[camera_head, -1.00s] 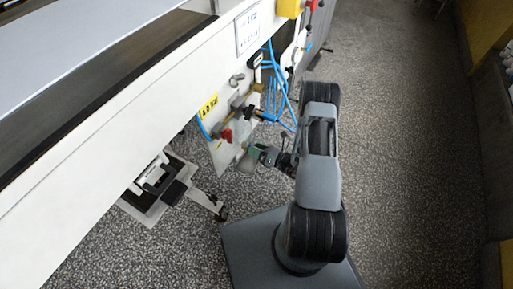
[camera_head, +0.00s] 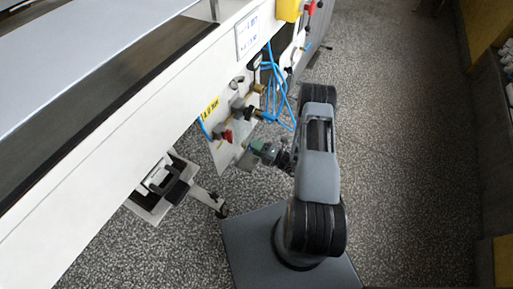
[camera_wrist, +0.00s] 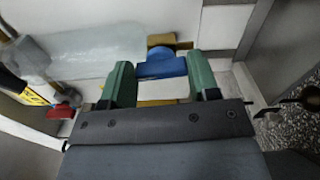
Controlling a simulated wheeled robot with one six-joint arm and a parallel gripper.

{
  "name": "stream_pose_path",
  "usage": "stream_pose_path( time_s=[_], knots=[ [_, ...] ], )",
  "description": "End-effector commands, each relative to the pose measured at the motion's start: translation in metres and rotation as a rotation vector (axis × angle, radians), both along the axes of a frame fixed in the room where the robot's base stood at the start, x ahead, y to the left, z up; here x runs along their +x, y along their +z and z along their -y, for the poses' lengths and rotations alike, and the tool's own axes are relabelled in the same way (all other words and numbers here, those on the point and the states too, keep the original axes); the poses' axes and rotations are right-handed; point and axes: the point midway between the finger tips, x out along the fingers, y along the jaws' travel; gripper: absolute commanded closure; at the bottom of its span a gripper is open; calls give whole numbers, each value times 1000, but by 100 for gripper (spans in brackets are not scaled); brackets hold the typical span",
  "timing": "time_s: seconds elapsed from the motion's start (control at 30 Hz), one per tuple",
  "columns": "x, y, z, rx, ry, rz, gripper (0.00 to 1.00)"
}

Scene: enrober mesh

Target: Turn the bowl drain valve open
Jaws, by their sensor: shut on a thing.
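My gripper (camera_wrist: 160,80) is shut on a blue valve handle (camera_wrist: 160,65), which sits between its two green fingers in the wrist view. Brass fittings (camera_wrist: 161,40) show just beyond the handle, and a brass part also shows below it. I cannot read any label that names this valve. In the head view, my gripper (camera_head: 257,149) is at the lower edge of the white valve panel (camera_head: 221,155), and the blue handle is hidden there.
A red handle (camera_head: 226,136) is up and left of my gripper, and also shows in the wrist view (camera_wrist: 60,111). Blue hoses (camera_head: 283,98) hang close above. A yellow label (camera_head: 210,108) is on the panel. Open speckled floor (camera_head: 410,150) lies to the right.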

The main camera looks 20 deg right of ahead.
Motion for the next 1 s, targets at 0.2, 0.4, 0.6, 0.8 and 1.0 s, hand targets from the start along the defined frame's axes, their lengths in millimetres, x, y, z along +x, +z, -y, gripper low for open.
stream_pose_path(
  time_s=[0.2,0.4,0.6,0.8,1.0],
  knots=[
    [-1,-1,-1,57,2,-54,68],
    [-1,-1,-1,80,2,-75,68],
    [-1,-1,-1,84,3,-79,68],
    [-1,-1,-1,84,3,-79,68],
    [-1,-1,-1,82,2,-77,29]
  ],
)
